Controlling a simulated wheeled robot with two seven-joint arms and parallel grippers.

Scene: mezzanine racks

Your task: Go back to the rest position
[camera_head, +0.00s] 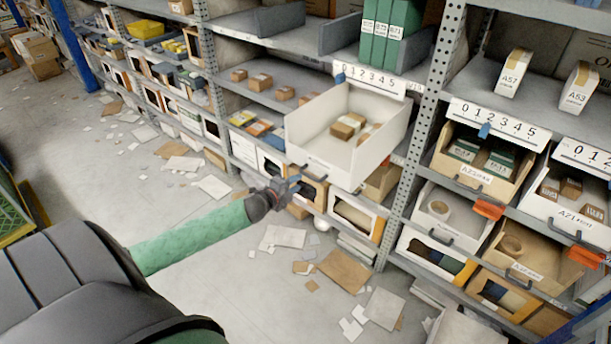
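My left arm reaches in from the lower left with a green sleeve and a dark wrist. My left gripper (290,186) is small and dark in the picture, just below and left of a white open-topped drawer (320,165). I cannot tell whether its fingers are open or closed, or whether it touches anything. The drawer sticks out from the rack and holds several small brown boxes (347,126). My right gripper is not in view.
Metal racks (428,110) with bins and drawers fill the right and back. A white number strip (369,80) sits above the drawer. Cardboard and paper scraps (345,271) litter the floor. A green crate (12,215) stands at the left edge.

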